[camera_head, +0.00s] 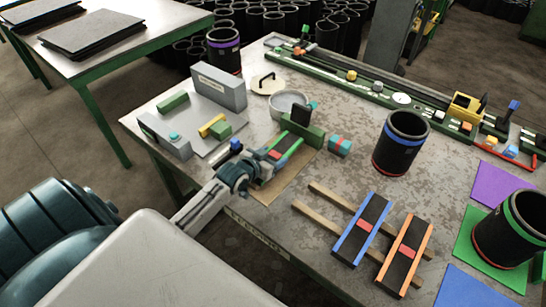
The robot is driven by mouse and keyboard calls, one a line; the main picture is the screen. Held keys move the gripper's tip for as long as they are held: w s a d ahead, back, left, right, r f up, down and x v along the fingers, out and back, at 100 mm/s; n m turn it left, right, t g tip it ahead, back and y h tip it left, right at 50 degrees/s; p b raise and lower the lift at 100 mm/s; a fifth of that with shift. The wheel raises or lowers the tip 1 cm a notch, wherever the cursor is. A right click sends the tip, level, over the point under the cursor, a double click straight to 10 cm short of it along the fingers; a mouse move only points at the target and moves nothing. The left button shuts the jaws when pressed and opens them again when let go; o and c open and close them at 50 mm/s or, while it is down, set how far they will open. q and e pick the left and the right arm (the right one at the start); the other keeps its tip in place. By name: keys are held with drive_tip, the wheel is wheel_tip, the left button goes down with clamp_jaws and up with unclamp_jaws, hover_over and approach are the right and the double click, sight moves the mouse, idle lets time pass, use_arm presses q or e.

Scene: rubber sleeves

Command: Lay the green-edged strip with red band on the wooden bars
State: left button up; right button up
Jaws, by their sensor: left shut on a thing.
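The green-edged strip with a red band (288,150) is dark with bright green long edges. It is at the middle of the table, over a tan board. My left gripper (262,166) is shut on its near end. I cannot tell if the strip still touches the board. The two wooden bars (325,193) lie side by side to the right and nearer the front edge. A blue-edged strip (374,208) and an orange-edged strip (397,269), each with a red band, lie across their right part. The left ends of the bars are bare. My right gripper is not in view.
A black sleeve with a blue band (401,142) stands behind the bars. A green block (303,131) and a teal-and-red block (340,146) are close to the held strip. A grey fixture (218,87) stands at left. Coloured mats (493,184) and another sleeve (510,228) are at right.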

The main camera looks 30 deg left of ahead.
use_arm(q)
drive_tip(key=shift+r, duration=0.4)
wheel_tip(320, 180, up, 2)
drive_tip(key=shift+r+b, duration=0.1)
drive_tip(key=shift+b, duration=0.4)
drive_tip(key=s+d+r+b, duration=0.25)
drive_tip(key=s+d, duration=0.55)
drive_tip(key=s, duration=0.6)
drive_tip(key=w+d+r, duration=0.8)
drive_tip(key=w, duration=0.2)
drive_tip(key=shift+w+n+y+b, duration=0.3)
drive_tip(key=shift+y+b, duration=0.1)
drive_tip(key=shift+b, duration=0.05)
